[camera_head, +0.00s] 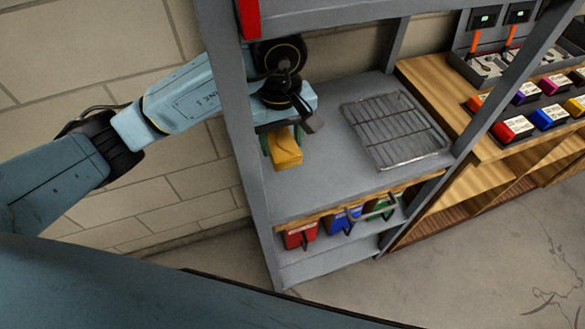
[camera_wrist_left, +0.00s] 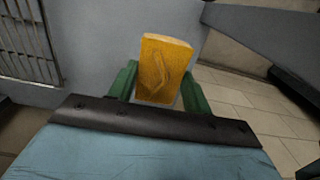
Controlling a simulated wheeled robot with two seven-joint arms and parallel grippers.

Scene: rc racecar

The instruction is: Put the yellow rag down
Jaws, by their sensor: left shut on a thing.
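The yellow rag (camera_head: 286,149) is a small folded block in my left gripper (camera_head: 283,138), over the left part of the grey shelf (camera_head: 330,165). In the left wrist view the rag (camera_wrist_left: 163,68) stands between the two green fingers of my left gripper (camera_wrist_left: 157,88), which is shut on it. The grey shelf surface (camera_wrist_left: 100,40) lies beyond it. I cannot tell whether the rag touches the shelf. My right gripper is not in view.
A wire rack (camera_head: 394,128) lies on the shelf to the right of the rag. Grey frame posts (camera_head: 240,130) stand close to my left arm. Red (camera_head: 300,236), blue (camera_head: 343,219) and green (camera_head: 383,206) bins sit below. A wooden bench (camera_head: 440,90) with coloured boxes is at right.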

